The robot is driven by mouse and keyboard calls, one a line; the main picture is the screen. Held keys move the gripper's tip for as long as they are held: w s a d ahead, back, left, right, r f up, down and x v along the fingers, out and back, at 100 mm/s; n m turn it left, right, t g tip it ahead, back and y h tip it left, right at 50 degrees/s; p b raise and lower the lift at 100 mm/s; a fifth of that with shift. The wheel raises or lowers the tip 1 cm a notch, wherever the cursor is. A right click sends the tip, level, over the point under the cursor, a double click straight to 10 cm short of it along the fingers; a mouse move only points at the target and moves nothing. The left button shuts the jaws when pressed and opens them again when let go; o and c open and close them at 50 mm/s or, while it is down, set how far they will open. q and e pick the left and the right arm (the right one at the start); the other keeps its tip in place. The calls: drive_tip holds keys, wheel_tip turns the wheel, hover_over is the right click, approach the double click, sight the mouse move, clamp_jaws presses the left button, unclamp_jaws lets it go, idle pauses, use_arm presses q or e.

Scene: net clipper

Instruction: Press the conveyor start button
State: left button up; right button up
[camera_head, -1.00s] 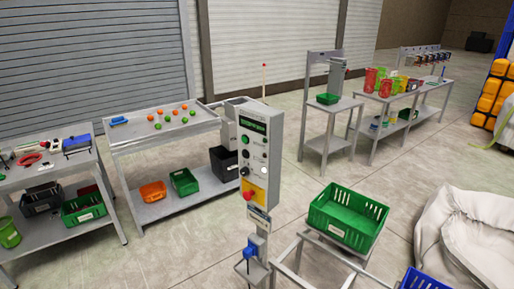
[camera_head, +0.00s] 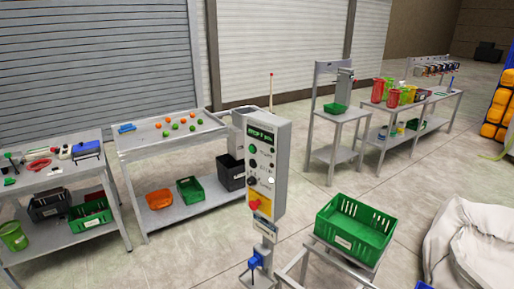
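The grey control box (camera_head: 267,165) stands upright on a post near the middle of the head view. Its front has a small green display (camera_head: 261,134) at the top. A green button (camera_head: 253,149) sits below the display on the left. Lower are several small dark and pale controls, and a red knob (camera_head: 254,205) on a yellow plate at the bottom. I cannot read which one is labelled as the conveyor start button. Neither of my grippers is in the view.
A green crate (camera_head: 354,226) sits on a metal frame right of the box. Behind stand a table with orange and green balls (camera_head: 176,124), a tool table (camera_head: 50,175) at left and benches (camera_head: 340,113) at right. A white sack (camera_head: 470,245) lies at lower right. Floor between is clear.

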use_arm(q)
drive_tip(key=shift+c, duration=0.2)
drive_tip(key=shift+a, duration=0.1)
clamp_jaws()
idle(0.4)
idle(0.9)
